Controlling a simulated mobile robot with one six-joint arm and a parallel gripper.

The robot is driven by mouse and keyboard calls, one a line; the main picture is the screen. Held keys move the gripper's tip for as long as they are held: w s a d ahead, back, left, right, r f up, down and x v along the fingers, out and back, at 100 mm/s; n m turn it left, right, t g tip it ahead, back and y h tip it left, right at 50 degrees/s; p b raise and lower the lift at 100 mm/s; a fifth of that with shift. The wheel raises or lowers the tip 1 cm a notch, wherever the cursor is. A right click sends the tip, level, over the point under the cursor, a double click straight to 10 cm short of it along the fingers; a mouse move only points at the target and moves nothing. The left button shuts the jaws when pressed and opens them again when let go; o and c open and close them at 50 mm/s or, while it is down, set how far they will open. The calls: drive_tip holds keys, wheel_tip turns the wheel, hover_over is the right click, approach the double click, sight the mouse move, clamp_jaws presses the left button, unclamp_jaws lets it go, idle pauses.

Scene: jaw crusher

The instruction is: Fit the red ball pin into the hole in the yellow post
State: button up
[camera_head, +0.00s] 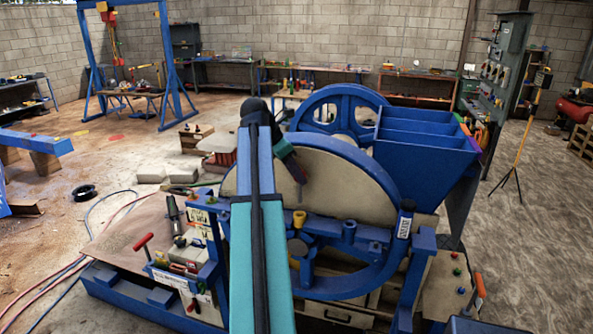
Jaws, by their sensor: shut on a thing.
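My arm rises through the middle of the view and bends down at its black elbow. My gripper (300,180) is small and dark in front of the pale flywheel disc, with its end pointing down. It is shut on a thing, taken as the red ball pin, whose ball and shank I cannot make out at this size. The yellow post (299,219) stands upright just below the gripper, on the blue frame to the right of my arm. A gap shows between the gripper's end and the post. The hole in the post's top is too small to see.
The blue flywheel rim (378,270) and pale disc (345,185) stand close around the post. The blue hopper (425,150) rises at the right. A red T-handle (143,241) stands on the left plate.

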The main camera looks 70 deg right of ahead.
drive_tip(key=shift+f+b, duration=0.85)
drive_tip(key=shift+f, duration=5.45)
idle(1.4)
drive_tip(key=o, duration=1.2)
